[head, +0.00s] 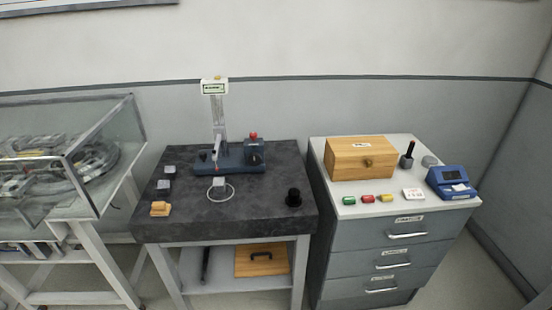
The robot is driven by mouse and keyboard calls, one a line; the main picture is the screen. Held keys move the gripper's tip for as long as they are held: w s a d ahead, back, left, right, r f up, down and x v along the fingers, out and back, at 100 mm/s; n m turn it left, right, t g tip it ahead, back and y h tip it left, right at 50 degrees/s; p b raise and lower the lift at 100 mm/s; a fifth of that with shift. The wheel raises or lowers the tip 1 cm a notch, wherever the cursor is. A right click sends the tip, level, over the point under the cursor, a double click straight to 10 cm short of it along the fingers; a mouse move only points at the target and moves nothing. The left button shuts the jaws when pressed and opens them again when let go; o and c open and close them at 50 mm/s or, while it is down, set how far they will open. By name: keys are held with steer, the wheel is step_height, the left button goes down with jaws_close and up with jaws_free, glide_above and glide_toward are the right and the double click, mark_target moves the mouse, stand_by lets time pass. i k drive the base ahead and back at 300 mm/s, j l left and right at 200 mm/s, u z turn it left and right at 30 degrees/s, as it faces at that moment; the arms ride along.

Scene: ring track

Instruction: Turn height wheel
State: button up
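A measuring stand with a blue base (232,160) is on the dark stone-topped table (265,208). A pale upright column (218,120) rises from it to a small box with a green-lit display (215,87). A dark block (255,155) with a red knob (253,136) is at the base's right end, and a small round part shows on its front. I cannot tell for sure which part is the height wheel. A white ring (221,192) with a small pale block lies in front of the base. My gripper is not in view.
Grey blocks (163,184) and an orange-tan piece (160,209) are on the table's left; a black knob-like weight (293,197) is at front right. A glass case (65,165) stands left. The right drawer cabinet (385,240) bears a wooden box (361,158) and blue device (452,183).

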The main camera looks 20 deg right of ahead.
mark_target(254, 160)
steer(key=i+j, duration=0.15)
steer(key=i, duration=0.3)
steer(key=i+j, duration=0.2)
steer(key=i, duration=0.25)
steer(key=i+j+u, duration=0.1)
steer(key=i, duration=0.35)
